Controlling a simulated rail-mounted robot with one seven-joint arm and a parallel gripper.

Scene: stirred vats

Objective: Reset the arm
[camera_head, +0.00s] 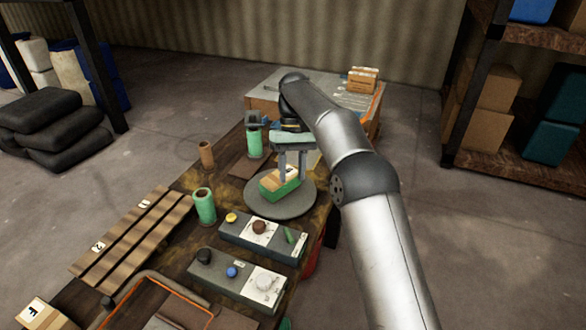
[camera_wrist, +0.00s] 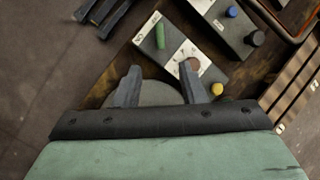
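My gripper (camera_head: 292,180) points down over the work table, below my bent arm. In the head view a green and wood-coloured block (camera_head: 281,184) with a white label lies on the grey round plate (camera_head: 270,211). My fingers overlap the block's upper part in the picture; I cannot tell whether they touch it. The block does not show in the wrist view.
Two control boxes, one with a yellow and a dark red knob (camera_head: 262,238), one with a blue button (camera_head: 235,280), stand in front of the plate. A box (camera_head: 363,80) sits behind. Shelves stand right.

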